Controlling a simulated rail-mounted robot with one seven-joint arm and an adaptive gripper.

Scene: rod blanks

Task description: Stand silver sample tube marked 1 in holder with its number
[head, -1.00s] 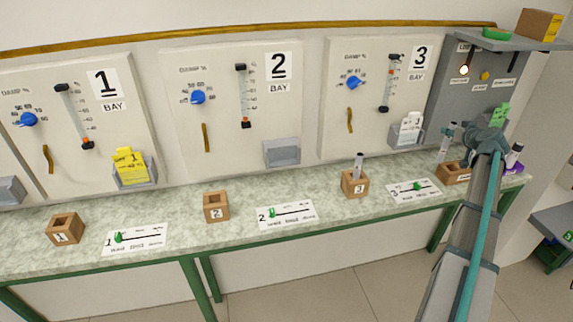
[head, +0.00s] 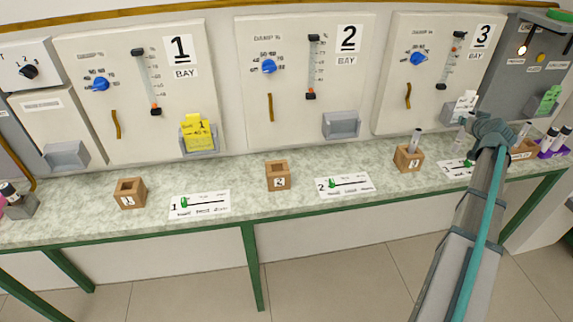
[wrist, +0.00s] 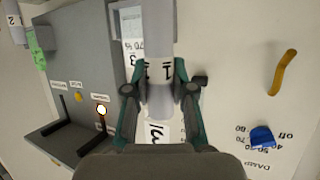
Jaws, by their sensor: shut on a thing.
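The silver sample tube (wrist: 160,95) shows a black 1 in the wrist view. My gripper (wrist: 160,74) is shut on it, with a finger on each side. In the head view, my gripper (head: 470,124) holds the tube (head: 460,139) above the bench near bay 3, partly in front of the card there. The wooden holder marked 1 (head: 130,194) stands far to the left on the bench, below bay 1, with its square opening empty.
Wooden holder 2 (head: 278,177) is empty. Wooden holder 3 (head: 408,158) has a tube standing in it. A wooden block (head: 523,152) and a purple rack (head: 551,152) with dark-capped tubes stand at the right. Cards with green sliders lie flat between the holders.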

